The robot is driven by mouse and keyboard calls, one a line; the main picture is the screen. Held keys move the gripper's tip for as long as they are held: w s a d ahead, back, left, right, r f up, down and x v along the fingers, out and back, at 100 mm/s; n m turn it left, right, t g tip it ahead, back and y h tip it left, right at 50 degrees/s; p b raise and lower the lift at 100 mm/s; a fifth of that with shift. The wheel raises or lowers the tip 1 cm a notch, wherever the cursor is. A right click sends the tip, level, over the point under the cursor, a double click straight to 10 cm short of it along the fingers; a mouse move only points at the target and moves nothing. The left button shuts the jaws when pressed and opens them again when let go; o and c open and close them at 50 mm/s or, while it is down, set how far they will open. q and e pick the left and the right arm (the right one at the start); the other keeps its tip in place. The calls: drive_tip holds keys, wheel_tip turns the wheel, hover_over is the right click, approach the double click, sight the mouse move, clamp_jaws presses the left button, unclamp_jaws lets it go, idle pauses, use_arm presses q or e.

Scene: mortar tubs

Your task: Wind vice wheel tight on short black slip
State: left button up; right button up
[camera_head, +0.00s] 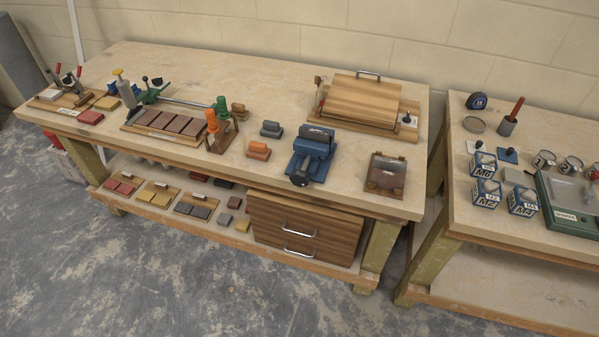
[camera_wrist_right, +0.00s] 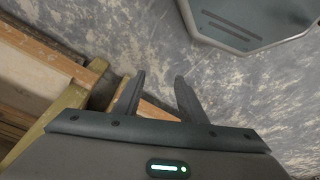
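A blue vice (camera_head: 308,152) stands near the front edge of the left workbench in the head view. Its dark round wheel (camera_head: 299,180) faces the front edge. A dark piece shows at the top of the vice's jaws, but I cannot tell whether it is a slip. A dark grey block pair (camera_head: 271,129) sits just left of the vice; I cannot tell whether it includes the short black slip. My right gripper (camera_wrist_right: 160,76) shows in the right wrist view, open and empty, its fingers apart above the floor beside timber. My left gripper is not in view.
A tray with several brown slabs (camera_head: 165,122), an orange-handled tool (camera_head: 212,122) and an orange block (camera_head: 258,150) lie left of the vice. A wooden box (camera_head: 361,95) stands behind. A brown-topped block (camera_head: 386,172) sits right. A second bench (camera_head: 470,215) stands across a gap.

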drive_tip(key=w+a+r+n+y, duration=0.1)
drive_tip(key=w+a+r, duration=0.2)
drive_tip(key=r, duration=0.5)
drive_tip(key=w+a+r+y, duration=0.1)
drive_tip(key=w+a+r, duration=0.25)
drive_tip(key=r, duration=0.45)
drive_tip(key=w+a+r+n+g+y, duration=0.1)
drive_tip(key=w+a+r+n, duration=0.3)
drive_tip(key=w+a+r, duration=0.45)
drive_tip(key=w+a+r+n+g+y, duration=0.1)
drive_tip(key=w+a+r+n, duration=0.35)
drive_tip(key=w+a, duration=0.6)
drive_tip(key=w+d+r+n+h, duration=0.1)
drive_tip(key=w+d+r+h, duration=0.1)
drive_tip(key=w+r, duration=0.6)
drive_tip(key=w+d+r+n+h, duration=0.1)
drive_tip(key=w+d+r+h, duration=0.1)
drive_tip(key=w+r, duration=0.6)
wheel_tip(320, 180, up, 7)
drive_tip(key=shift+f+n+g, duration=0.1)
drive_tip(key=shift+n+g, duration=0.2)
drive_tip(key=shift+n, duration=0.05)
drive_tip(key=shift+f, duration=0.15)
